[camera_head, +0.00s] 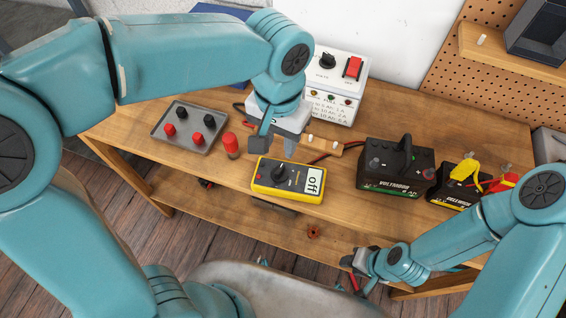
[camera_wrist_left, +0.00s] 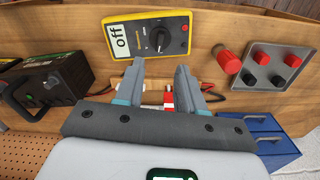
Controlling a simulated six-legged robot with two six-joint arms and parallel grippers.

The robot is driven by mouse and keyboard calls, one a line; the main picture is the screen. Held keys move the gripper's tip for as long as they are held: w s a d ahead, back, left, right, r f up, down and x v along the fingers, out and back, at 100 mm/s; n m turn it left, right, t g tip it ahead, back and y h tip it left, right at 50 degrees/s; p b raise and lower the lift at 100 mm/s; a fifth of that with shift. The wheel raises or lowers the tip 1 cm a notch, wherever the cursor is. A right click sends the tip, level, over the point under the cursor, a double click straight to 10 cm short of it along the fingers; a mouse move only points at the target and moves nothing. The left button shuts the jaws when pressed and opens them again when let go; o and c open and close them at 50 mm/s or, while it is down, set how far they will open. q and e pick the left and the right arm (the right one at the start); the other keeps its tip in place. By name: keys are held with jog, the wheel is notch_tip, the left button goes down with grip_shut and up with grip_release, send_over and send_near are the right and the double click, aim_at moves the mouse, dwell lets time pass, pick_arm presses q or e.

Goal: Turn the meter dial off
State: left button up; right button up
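The yellow multimeter (camera_head: 288,181) lies face up on the wooden bench near its front edge. Its black round dial (camera_head: 279,172) sits left of the display (camera_head: 314,182), which reads "off". My left gripper (camera_head: 273,149) hangs just behind the meter, fingers apart and empty; the spread fingers (camera_wrist_left: 158,70) also show in the wrist view, clear of the dial. My right gripper (camera_head: 350,271) is low at the front, partly hidden by its own arm; its opening is unclear.
A grey tray (camera_head: 190,143) with red and black knobs and a red cylinder (camera_head: 231,146) stand left of the meter. Black batteries (camera_head: 397,168) stand right. A white supply box (camera_head: 334,88) with a red switch is behind. Red leads run behind the meter.

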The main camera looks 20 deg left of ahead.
aim_at(279, 169)
pick_arm(q)
notch_tip(279, 169, down, 9)
jog(key=shift+f, duration=0.1)
jog(key=shift+s+a+f, duration=0.1)
grip_shut()
jog(key=shift+f+n+b, duration=0.25)
jog(key=shift+n+b, duration=0.45)
jog(key=shift+b, duration=0.3)
jog(key=shift+r+p, duration=0.25)
jog(key=shift+p, duration=0.1)
